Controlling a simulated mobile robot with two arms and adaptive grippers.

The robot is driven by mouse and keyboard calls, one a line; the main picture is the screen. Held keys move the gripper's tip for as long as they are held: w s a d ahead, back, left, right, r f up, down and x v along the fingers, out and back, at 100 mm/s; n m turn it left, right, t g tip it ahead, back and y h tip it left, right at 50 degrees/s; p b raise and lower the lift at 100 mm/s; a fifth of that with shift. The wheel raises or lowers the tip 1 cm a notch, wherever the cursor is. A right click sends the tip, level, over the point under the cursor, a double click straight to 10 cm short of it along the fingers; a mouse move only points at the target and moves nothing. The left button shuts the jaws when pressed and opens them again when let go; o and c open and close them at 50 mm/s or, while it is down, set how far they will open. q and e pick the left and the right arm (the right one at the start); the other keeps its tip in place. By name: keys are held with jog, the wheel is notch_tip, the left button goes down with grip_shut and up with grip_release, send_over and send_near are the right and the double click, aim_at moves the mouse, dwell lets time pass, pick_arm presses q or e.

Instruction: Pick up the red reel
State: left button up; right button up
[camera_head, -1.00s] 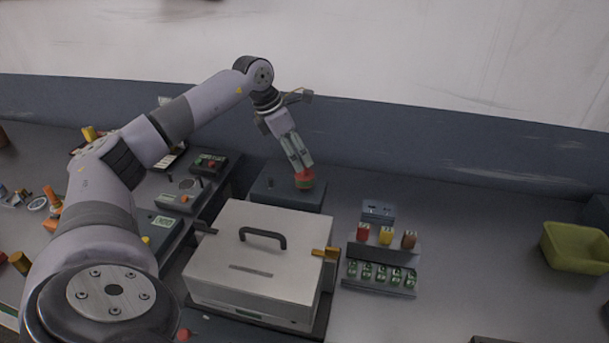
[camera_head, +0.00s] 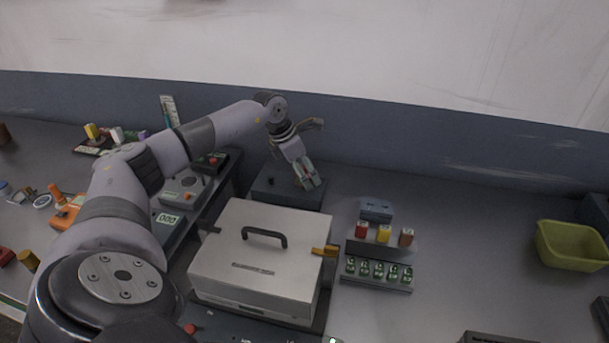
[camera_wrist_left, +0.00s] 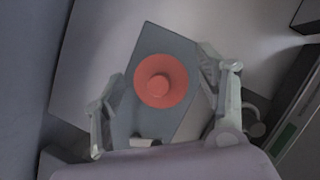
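The red reel (camera_wrist_left: 160,82) shows in the left wrist view as a round red flange with a raised round hub, over a grey box (camera_wrist_left: 178,50). It lies between and beyond the two spread fingers of my left gripper (camera_wrist_left: 163,72), with a gap on each side. In the head view, my left gripper (camera_head: 309,181) points down over the right part of the grey box (camera_head: 285,193) by the back wall. The reel is mostly hidden there behind the fingers. My right gripper is not in view.
A large metal case (camera_head: 262,261) with a black handle stands in front of the grey box. A rack with red, yellow and brown pieces (camera_head: 384,234) is to its right. A green bin (camera_head: 570,247) stands far right. The table between rack and bin is clear.

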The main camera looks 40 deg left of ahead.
pick_arm(q)
jog(key=c, duration=1.1)
jog(key=shift+r, duration=0.1)
jog(key=shift+c, duration=0.2)
